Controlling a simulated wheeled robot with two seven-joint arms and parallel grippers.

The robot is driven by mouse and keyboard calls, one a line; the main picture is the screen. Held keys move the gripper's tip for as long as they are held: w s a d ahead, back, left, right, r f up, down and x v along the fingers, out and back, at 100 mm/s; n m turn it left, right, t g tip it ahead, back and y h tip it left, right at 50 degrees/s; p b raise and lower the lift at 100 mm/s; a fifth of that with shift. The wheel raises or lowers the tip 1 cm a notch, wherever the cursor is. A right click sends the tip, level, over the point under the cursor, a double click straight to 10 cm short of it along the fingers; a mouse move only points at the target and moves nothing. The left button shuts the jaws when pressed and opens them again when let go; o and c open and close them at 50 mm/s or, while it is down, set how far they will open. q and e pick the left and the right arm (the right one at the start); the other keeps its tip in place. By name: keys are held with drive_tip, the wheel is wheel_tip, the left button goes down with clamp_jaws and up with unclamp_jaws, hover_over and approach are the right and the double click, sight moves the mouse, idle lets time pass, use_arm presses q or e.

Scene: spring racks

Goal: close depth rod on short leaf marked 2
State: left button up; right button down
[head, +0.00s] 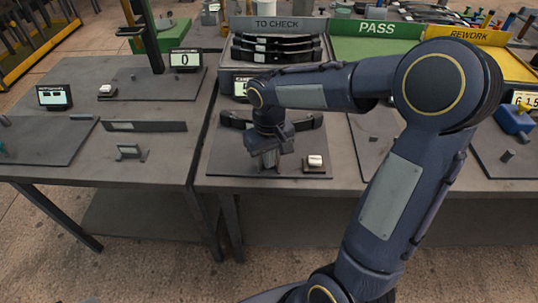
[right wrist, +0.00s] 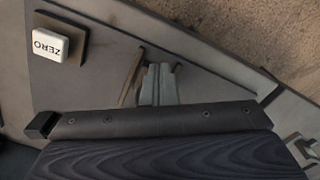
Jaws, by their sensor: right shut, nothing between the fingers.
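My right gripper (head: 268,160) reaches down over the dark plate of the middle station and is shut and empty. In the right wrist view its grey fingers (right wrist: 158,85) are together, close to the plate. A dark leaf (head: 303,122) lies across the station behind the gripper, partly hidden by my arm. I cannot read a mark on it. More dark leaves (head: 277,47) are stacked in the TO CHECK rack. I cannot make out the depth rod; my arm covers much of this station. My left gripper is not in view.
A white ZERO button (right wrist: 47,44) sits on the plate; it also shows right of the gripper in the head view (head: 315,161). A display (head: 185,59) on the left table reads 0. The green PASS (head: 375,46) and yellow REWORK (head: 508,66) areas are behind my arm.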

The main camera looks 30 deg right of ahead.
drive_tip(key=shift+w+d+p, duration=0.2)
drive_tip(key=shift+w+d, duration=0.15)
drive_tip(key=shift+w, duration=0.25)
drive_tip(key=shift+w+d+p, duration=0.2)
drive_tip(key=shift+w+d, duration=0.15)
drive_tip(key=shift+w, duration=0.2)
drive_tip(key=shift+w+r, duration=0.1)
idle(0.3)
idle(0.5)
drive_tip(key=shift+r, duration=0.15)
drive_tip(key=shift+s+r+p, duration=0.2)
drive_tip(key=shift+r+p, duration=2.75)
drive_tip(key=shift+r, duration=0.35)
